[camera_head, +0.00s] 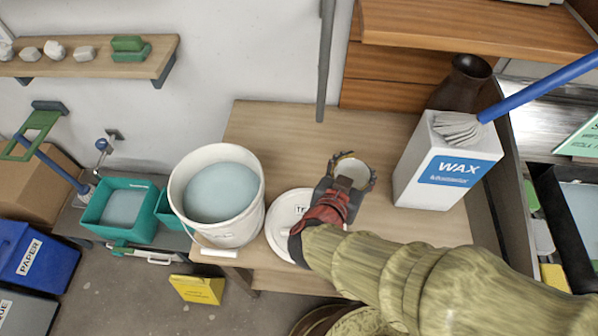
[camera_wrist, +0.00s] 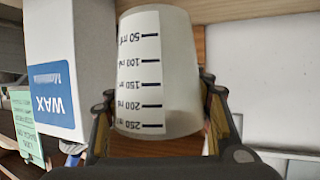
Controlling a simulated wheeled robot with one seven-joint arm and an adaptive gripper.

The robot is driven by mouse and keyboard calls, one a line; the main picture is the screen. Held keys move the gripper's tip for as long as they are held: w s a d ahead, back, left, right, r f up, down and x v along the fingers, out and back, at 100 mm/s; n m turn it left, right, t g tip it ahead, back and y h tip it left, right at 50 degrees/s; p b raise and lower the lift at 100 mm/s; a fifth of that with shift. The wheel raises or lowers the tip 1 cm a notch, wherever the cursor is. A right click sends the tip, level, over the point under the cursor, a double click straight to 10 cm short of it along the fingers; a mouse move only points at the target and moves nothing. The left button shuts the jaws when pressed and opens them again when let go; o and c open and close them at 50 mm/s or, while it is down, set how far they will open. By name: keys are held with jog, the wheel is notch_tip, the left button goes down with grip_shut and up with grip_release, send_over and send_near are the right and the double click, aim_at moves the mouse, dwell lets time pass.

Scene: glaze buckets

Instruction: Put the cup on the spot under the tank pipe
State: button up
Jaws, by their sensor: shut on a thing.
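My gripper (camera_head: 346,180) is shut on a whitish cup (camera_head: 354,169) above the wooden table, left of the wax box. In the wrist view the cup (camera_wrist: 180,75) is between the two fingers (camera_wrist: 160,115), and a scale in ml shows on its side. A thin grey vertical pipe (camera_head: 326,60) comes down from the top edge in the head view and ends above the table, behind and left of the cup. I cannot tell whether it is the tank pipe. No marked spot can be made out for certain.
A white bucket of pale blue liquid (camera_head: 247,222) stands left of my gripper, beside a white round lid (camera_head: 278,229) partly hidden by my arm. Bare table (camera_head: 265,125) lies behind the bucket.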

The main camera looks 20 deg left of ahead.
jog(key=w+a+f+b, duration=0.2)
jog(key=w+f, duration=0.1)
jog(key=w+a+f+b, duration=0.2)
jog(key=w+a+f, duration=0.1)
jog(key=w, duration=0.1)
jog(key=w+a+f+b, duration=0.2)
jog(key=w+f, duration=0.1)
jog(key=shift+w+a+f+b, duration=0.2)
jog(key=shift+w+b, duration=0.1)
jog(key=shift+w, duration=0.05)
jog(key=f+b, duration=0.1)
jog(key=f, duration=0.1)
jog(key=f+b, duration=0.1)
jog(key=shift+w+a+f+b, duration=0.15)
jog(key=shift+w+f+b, duration=0.05)
jog(key=shift+f+b, duration=0.15)
jog(key=shift+r, duration=0.1)
jog(key=o, duration=1.2)
jog(key=shift+c, duration=0.2)
